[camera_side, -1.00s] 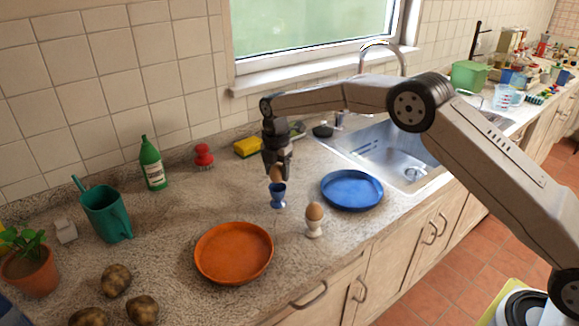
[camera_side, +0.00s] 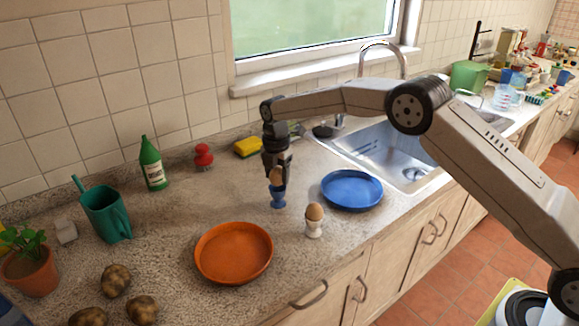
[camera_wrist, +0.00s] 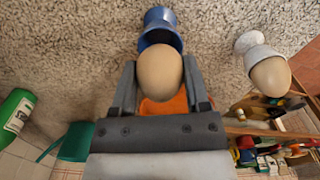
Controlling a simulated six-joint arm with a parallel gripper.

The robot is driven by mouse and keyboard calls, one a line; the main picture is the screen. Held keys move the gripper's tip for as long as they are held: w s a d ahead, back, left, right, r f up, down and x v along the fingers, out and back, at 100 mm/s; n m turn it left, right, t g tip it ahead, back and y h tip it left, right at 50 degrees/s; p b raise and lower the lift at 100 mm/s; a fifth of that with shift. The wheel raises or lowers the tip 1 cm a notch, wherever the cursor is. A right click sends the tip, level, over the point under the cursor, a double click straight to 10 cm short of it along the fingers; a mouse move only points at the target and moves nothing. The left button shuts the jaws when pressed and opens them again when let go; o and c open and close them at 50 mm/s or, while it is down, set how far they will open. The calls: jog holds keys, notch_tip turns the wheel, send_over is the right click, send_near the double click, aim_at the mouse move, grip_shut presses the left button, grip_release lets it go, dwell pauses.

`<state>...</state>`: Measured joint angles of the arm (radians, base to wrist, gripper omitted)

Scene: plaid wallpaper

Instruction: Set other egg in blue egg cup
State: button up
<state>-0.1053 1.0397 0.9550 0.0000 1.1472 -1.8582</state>
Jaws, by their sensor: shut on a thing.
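My gripper (camera_side: 276,174) is shut on a brown egg (camera_side: 275,178) directly at the top of the blue egg cup (camera_side: 278,196). In the wrist view the egg (camera_wrist: 160,73) sits between the two fingers, with the blue egg cup (camera_wrist: 160,30) just beyond it. The egg's lower end appears to be at the cup's rim; I cannot tell whether it touches. The cup stands upright on the counter. Another brown egg (camera_side: 315,212) sits in a white egg cup (camera_side: 313,229) to the right; that egg also shows in the wrist view (camera_wrist: 271,77).
A blue plate (camera_side: 351,204) lies right of the blue cup, beside the sink (camera_side: 395,165). An orange plate (camera_side: 233,279) lies in front, to the left. A green bottle (camera_side: 152,165), a red brush (camera_side: 203,157) and a yellow sponge (camera_side: 247,146) stand behind. Counter left of the cup is clear.

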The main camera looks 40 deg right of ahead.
jog(key=shift+f, duration=1.1)
dwell(1.0)
jog(key=o, duration=0.8)
jog(key=shift+r, duration=3.9)
jog(key=shift+s, duration=0.1)
